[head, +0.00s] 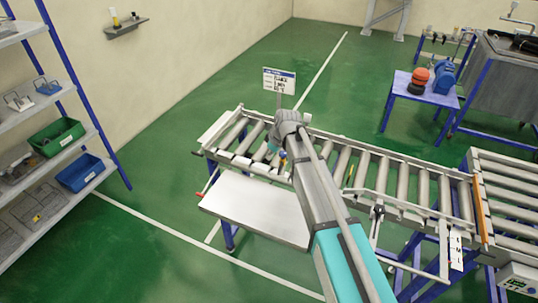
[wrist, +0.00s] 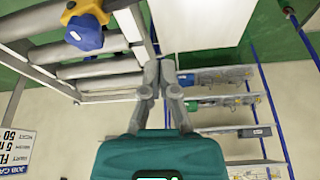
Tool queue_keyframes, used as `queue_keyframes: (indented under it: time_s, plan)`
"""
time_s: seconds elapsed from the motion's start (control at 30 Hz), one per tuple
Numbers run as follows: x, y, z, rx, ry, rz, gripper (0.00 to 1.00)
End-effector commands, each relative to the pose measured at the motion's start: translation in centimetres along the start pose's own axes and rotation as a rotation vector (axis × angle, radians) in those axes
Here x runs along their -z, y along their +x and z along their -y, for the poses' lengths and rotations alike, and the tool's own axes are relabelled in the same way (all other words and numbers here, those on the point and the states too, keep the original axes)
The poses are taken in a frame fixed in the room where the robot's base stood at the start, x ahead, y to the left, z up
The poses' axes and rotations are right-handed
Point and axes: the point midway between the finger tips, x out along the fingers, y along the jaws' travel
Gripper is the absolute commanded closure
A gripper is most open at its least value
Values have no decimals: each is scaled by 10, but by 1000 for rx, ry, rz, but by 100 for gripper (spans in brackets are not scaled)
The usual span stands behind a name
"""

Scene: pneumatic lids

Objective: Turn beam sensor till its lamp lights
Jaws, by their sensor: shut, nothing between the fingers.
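A small blue and yellow device (wrist: 84,30) is mounted at the conveyor's edge in the upper left of the wrist view. I cannot tell for sure that it is the beam sensor, and no lit lamp shows on it. In the head view a small blue and yellow spot (head: 283,156) shows beside my wrist at the conveyor's near rail. My gripper (wrist: 161,72) is shut and empty, apart from the device and to its right in the wrist view. In the head view my own arm largely hides the gripper.
The roller conveyor (head: 398,180) runs across the middle, with a pale flat plate (head: 255,205) at its near left side. A job card (head: 279,81) stands behind it. Shelves with a green bin (head: 57,137) and a blue bin (head: 80,172) stand at left. Green floor between is clear.

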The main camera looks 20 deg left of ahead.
Motion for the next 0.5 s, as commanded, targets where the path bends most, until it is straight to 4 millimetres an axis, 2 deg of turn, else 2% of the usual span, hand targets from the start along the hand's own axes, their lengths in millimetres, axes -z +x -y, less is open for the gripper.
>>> queue_keyframes:
  time_s: [0.03, 0.2, 0.5]
  plan:
    - [1, -9, 0, 0, 1, 0, 100]
    - [1, -24, -2, 0, 1, 0, 100]
    - [0, -39, -4, 0, 1, 0, 100]
